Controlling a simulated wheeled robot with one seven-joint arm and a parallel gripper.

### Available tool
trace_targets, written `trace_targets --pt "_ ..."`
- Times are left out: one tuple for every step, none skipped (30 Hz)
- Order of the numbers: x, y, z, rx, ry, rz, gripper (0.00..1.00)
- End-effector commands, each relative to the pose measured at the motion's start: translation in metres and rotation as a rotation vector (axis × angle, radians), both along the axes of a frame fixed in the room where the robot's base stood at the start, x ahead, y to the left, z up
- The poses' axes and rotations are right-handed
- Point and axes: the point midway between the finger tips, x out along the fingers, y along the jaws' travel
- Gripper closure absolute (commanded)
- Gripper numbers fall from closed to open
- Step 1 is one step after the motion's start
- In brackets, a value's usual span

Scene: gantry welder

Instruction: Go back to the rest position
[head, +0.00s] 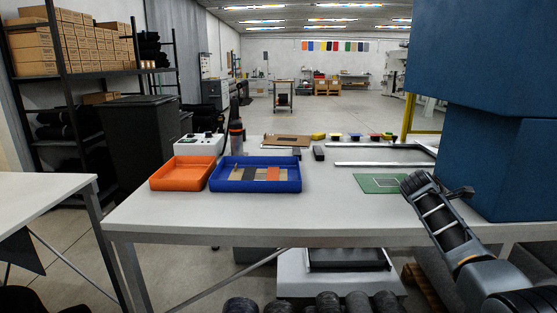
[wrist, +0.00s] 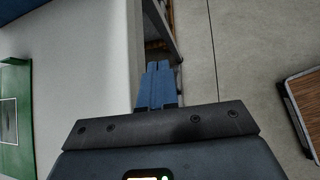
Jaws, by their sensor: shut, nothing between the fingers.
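In the wrist view the two blue fingers of my gripper (wrist: 157,86) lie side by side, closed, with nothing between them. They are near the edge of the white table (wrist: 85,60), with the grey floor beyond. In the head view my arm rises from the lower right to the right part of the white table (head: 330,218), close to the blue block. The fingers cannot be made out clearly there. A green board (head: 380,183) lies flat on the table just left of my arm; it also shows at the left of the wrist view (wrist: 10,125).
A large blue machine body (head: 510,165) stands at the right, close to my arm. An orange tray (head: 160,184) and a blue tray (head: 255,186) with flat pieces sit at the table's left. Metal bars (head: 385,164) lie behind the green board. The table's front middle is clear.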

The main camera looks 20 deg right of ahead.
Motion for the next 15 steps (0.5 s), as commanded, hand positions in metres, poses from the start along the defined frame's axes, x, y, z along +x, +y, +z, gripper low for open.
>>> trace_targets --pt "0.000 0.010 -0.016 0.009 -0.021 0.009 1.00" --pt "0.000 0.016 -0.025 0.016 -0.037 0.015 1.00" --pt "0.000 0.025 -0.036 0.026 -0.062 0.021 1.00" --pt "-0.001 0.032 -0.046 0.033 -0.081 0.027 1.00" --pt "-0.002 0.040 -0.056 0.041 -0.102 0.030 1.00" --pt "-0.003 0.051 -0.071 0.053 -0.134 0.038 1.00" --pt "-0.005 0.062 -0.084 0.067 -0.160 0.044 1.00" --pt "-0.007 0.073 -0.096 0.080 -0.189 0.047 1.00" --pt "-0.011 0.088 -0.113 0.100 -0.230 0.052 1.00" --pt "-0.015 0.099 -0.125 0.116 -0.262 0.055 1.00" --pt "-0.018 0.111 -0.137 0.133 -0.296 0.057 1.00" --pt "-0.024 0.126 -0.152 0.156 -0.338 0.058 1.00" --pt "-0.029 0.138 -0.162 0.173 -0.369 0.058 1.00" --pt "-0.035 0.149 -0.172 0.191 -0.399 0.057 1.00" --pt "-0.042 0.165 -0.184 0.216 -0.440 0.055 1.00"
